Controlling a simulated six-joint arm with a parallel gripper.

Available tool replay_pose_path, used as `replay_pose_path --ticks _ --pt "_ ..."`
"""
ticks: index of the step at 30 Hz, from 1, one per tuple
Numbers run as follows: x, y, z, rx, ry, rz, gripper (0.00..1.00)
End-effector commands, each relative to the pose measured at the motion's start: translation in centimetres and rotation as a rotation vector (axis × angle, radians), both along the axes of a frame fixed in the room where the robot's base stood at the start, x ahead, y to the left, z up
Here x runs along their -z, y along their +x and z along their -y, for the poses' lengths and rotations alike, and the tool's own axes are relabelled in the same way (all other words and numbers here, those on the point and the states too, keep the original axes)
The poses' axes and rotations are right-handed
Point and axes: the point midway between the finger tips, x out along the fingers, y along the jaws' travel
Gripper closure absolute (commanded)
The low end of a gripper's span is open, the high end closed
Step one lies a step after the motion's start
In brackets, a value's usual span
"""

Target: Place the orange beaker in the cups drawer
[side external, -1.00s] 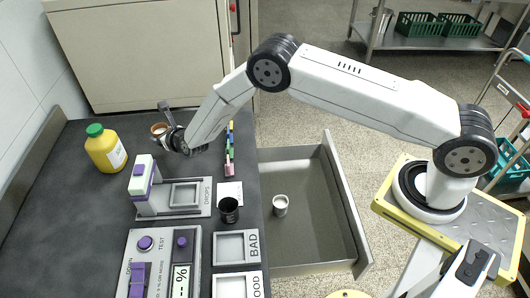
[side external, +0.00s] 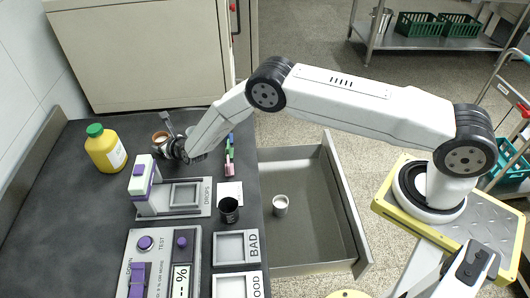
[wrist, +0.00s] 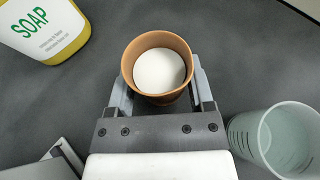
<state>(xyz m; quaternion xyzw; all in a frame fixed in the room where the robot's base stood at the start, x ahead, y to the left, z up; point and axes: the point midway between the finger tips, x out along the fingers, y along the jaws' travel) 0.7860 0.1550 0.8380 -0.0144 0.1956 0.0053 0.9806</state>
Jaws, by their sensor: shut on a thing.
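The orange beaker (wrist: 157,66) is between the two fingers of my gripper (wrist: 158,88) in the wrist view. It is upright, and a white round area shows inside it. In the side view the beaker (side external: 160,137) is at the far part of the dark counter, with my gripper (side external: 165,145) shut on it. Whether its base touches the counter I cannot tell. The open grey drawer (side external: 318,235) is to the right of the counter. A small pale cup (side external: 280,205) stands inside it near the left wall.
A yellow soap bottle (side external: 106,150) stands left of my gripper. A translucent beaker (wrist: 285,140) is at the right in the wrist view. A purple-and-white device (side external: 145,190), black cup (side external: 229,210) and tester (side external: 150,265) occupy the nearer counter. Much of the drawer's floor is free.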

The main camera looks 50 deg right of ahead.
Motion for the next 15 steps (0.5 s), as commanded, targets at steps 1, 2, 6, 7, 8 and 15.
replay_pose_path --ticks 1,2,6,7,8,15 --pt "-0.06 0.02 -0.01 0.000 0.000 0.001 0.92" --pt "-0.06 0.03 -0.01 0.000 0.000 0.001 0.92" --pt "-0.02 0.02 -0.01 0.000 0.000 0.001 0.92" --pt "0.03 0.02 -0.01 0.000 0.000 0.001 0.92" --pt "0.10 0.01 -0.01 0.000 0.000 0.001 0.92" --pt "0.35 0.01 -0.01 0.000 0.000 0.000 0.00"
